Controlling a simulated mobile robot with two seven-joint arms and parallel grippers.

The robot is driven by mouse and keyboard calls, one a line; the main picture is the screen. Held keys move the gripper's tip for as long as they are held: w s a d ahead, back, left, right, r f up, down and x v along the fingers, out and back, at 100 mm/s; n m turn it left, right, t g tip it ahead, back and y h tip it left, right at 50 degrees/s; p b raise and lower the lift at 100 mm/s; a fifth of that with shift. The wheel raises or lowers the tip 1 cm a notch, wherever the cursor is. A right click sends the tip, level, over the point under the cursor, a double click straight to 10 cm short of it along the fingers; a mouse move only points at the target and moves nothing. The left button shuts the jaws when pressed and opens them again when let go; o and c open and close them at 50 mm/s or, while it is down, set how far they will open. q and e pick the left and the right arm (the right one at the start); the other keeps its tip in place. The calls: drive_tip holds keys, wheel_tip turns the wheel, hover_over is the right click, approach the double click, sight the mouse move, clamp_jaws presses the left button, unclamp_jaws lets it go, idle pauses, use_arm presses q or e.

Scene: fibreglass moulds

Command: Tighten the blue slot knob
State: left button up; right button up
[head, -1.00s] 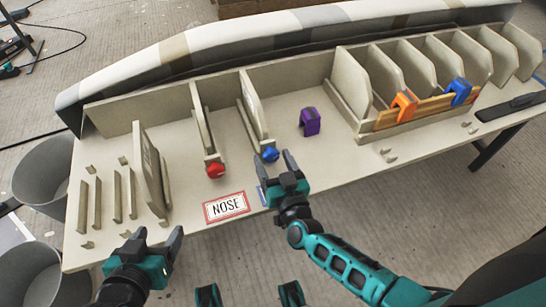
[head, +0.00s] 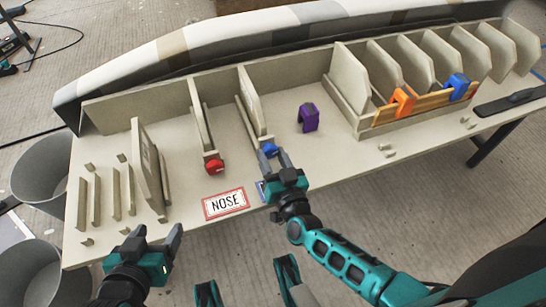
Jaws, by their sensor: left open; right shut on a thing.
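The blue slot knob (head: 270,150) sits at the front end of a slot that holds an upright beige panel (head: 252,100). My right gripper (head: 274,158) is at the knob, its fingers shut on it from the front. The fingers partly cover the knob. My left gripper (head: 158,236) is open and empty, over the front left edge of the table, well away from the knob.
A red knob (head: 214,166) sits on the slot to the left. A purple clamp (head: 308,117) stands to the right. Orange (head: 402,101) and blue (head: 458,87) clamps sit on a wooden strip of the right rack. A NOSE card (head: 225,204) lies in front.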

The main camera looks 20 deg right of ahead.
drive_tip(key=m, duration=0.4)
drive_tip(key=shift+m, duration=0.3)
drive_tip(key=o, duration=1.1)
drive_tip(key=shift+c, duration=0.2)
